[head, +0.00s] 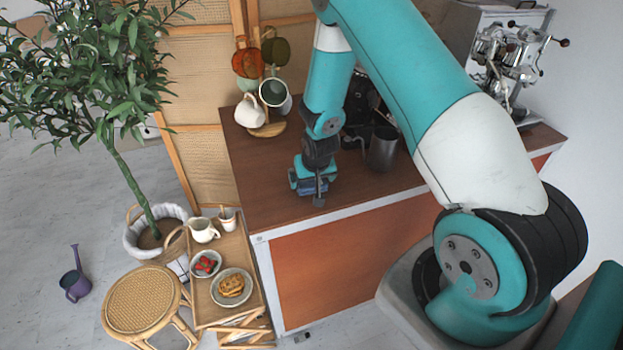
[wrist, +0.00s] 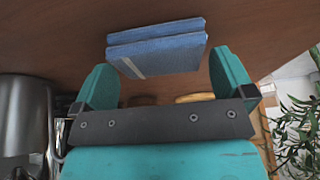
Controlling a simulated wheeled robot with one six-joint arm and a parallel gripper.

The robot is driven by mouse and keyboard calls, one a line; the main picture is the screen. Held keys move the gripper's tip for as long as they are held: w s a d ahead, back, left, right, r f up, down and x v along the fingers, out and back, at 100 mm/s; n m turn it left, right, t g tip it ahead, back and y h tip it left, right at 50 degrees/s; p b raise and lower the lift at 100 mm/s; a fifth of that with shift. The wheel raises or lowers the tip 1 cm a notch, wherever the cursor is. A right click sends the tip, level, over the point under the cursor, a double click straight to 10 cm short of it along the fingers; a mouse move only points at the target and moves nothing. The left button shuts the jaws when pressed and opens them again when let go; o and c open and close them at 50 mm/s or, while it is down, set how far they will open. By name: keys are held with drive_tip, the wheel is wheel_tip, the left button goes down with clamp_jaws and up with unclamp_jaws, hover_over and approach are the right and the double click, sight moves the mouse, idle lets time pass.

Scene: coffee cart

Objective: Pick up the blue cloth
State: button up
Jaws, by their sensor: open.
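The blue cloth (wrist: 160,50) is folded into a thick rectangular pad with a pale stripe and lies on the brown wooden counter top (head: 270,200). In the wrist view it sits just beyond my gripper (wrist: 165,78), whose two teal fingers are spread apart, one toward each side of the cloth. Nothing is held between them. In the head view my gripper (head: 314,184) is low over the counter near its front edge. The cloth is mostly hidden by the gripper there, and I cannot tell whether the fingers touch it.
A grey metal pitcher (head: 382,150) stands right of my gripper; it also shows in the wrist view (wrist: 24,125). A mug stand with cups (head: 250,112) is at the back left. An espresso machine (head: 508,65) is at the right. The counter left of my gripper is clear.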

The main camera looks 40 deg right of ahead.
drive_tip(key=shift+w+f, duration=0.2)
drive_tip(key=shift+f, duration=0.3)
drive_tip(key=c, duration=0.6)
drive_tip(key=shift+r, duration=0.1)
